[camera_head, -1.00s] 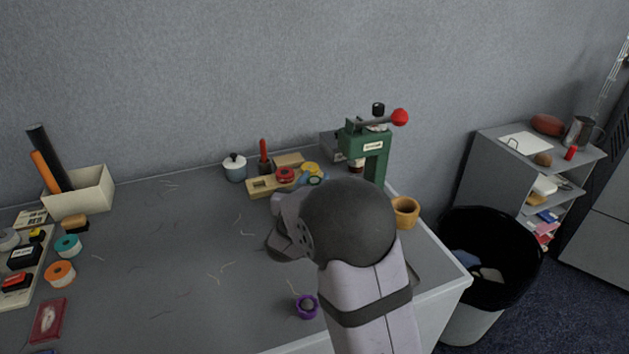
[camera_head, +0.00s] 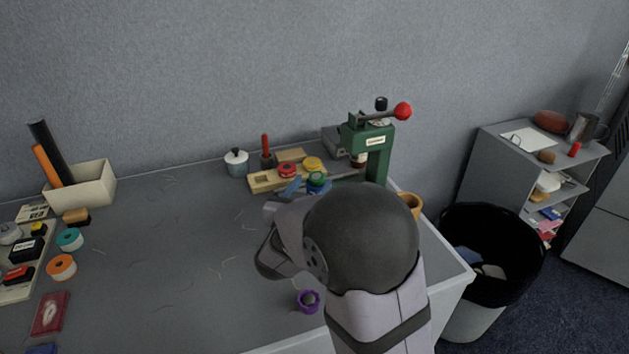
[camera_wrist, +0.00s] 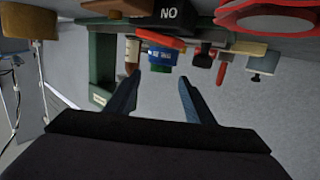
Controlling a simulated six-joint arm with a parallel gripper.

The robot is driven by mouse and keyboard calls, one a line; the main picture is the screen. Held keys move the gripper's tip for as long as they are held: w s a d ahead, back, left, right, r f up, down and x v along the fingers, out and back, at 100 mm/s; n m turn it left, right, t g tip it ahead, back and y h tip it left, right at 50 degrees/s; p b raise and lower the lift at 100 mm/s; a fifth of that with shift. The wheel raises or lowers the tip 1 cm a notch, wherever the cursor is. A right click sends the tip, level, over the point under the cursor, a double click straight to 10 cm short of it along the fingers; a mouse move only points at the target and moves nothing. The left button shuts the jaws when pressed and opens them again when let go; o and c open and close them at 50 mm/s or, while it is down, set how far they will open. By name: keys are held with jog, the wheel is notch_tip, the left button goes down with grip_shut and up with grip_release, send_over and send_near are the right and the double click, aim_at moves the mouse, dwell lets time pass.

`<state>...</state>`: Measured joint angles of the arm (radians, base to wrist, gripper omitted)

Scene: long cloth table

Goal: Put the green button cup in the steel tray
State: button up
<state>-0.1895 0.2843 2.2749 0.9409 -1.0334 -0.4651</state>
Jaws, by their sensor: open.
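The green button cup (camera_head: 317,180) shows a green top over a blue part, at the back of the table in front of the green press. In the wrist view, which looks upside down, a blue and green cup (camera_wrist: 162,58) lies beyond the fingertips, roughly between their lines. My gripper (camera_wrist: 159,78) is open, with nothing between its fingers. In the head view, my wrist and arm cover much of the gripper and the table's right end. I cannot make out the steel tray now; my arm may hide it.
The green press (camera_head: 368,150) rises just right. A tan cup (camera_head: 411,204) is near the right edge; a purple ring (camera_head: 308,301) is in front.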

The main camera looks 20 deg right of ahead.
aim_at(317, 175)
jog(key=shift+o, duration=0.5)
jog(key=shift+s+a+r, duration=0.1)
jog(key=shift+s+a, duration=0.3)
jog(key=shift+s, duration=0.2)
jog(key=shift+n+t+y, duration=0.5)
jog(key=shift+y, duration=0.2)
jog(key=a, duration=0.2)
jog(key=w+a+f+b, duration=0.1)
jog(key=a, duration=0.2)
jog(key=shift+w+a+f+b, duration=0.15)
jog(key=shift+a+b, duration=0.15)
jog(key=shift+a, duration=0.05)
jog(key=shift+w+a+r+m+h, duration=0.25)
jog(key=shift+a+r+m+h, duration=0.15)
jog(key=shift+m, duration=0.3)
jog(key=d+g+h, duration=0.1)
jog(key=s+d+m+g, duration=0.1)
jog(key=s+d+r+m+g+h, duration=0.1)
jog(key=shift+d+h, duration=0.3)
jog(key=shift+d, duration=0.05)
jog(key=shift+b+x, duration=0.4)
jog(key=shift+x, duration=3.35)
jog(key=shift+s+d, duration=0.15)
